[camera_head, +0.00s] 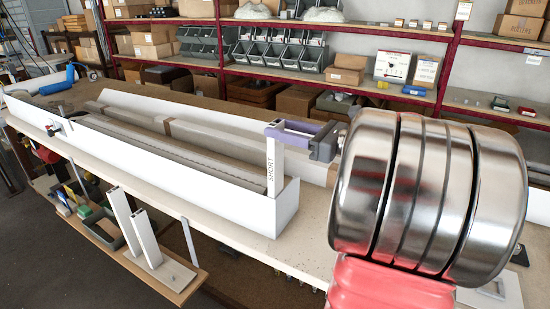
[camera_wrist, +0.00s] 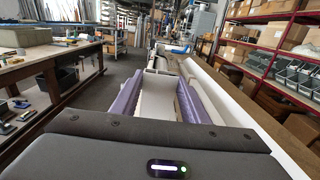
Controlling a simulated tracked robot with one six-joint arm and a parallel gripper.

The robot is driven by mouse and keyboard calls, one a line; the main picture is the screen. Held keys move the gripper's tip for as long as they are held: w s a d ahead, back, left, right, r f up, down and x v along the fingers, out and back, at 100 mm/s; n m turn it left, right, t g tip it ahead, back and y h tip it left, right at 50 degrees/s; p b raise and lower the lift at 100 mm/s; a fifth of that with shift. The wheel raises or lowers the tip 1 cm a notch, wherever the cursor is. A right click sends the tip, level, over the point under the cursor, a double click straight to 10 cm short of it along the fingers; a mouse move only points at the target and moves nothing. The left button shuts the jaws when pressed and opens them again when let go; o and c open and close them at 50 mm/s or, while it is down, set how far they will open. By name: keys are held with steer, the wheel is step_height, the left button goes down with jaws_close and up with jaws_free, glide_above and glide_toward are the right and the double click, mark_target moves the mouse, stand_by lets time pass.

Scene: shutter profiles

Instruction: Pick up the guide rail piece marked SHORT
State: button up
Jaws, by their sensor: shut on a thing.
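The white guide rail piece marked SHORT (camera_head: 270,178) stands upright in the head view, at the right end of a long white tray (camera_head: 285,212). Its lettering runs up its side. My gripper (camera_head: 275,130), with purple fingers, is shut on the top of this piece. In the wrist view my gripper (camera_wrist: 158,72) shows a purple finger on either side, with a white surface between them. Whether the foot of the piece touches the tray floor is hidden by the tray wall.
Two white profiles (camera_head: 121,222) stand upright on a lower wooden shelf (camera_head: 185,272). Long grey profiles (camera_head: 170,138) lie in the tray on the workbench (camera_head: 312,225). Red-framed racks (camera_head: 451,60) with boxes and grey bins stand behind. Another bench (camera_wrist: 50,62) shows at the left in the wrist view.

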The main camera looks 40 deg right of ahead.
steer(key=shift+r, duration=0.1)
step_height(320, 180, up, 10)
stand_by(0.5)
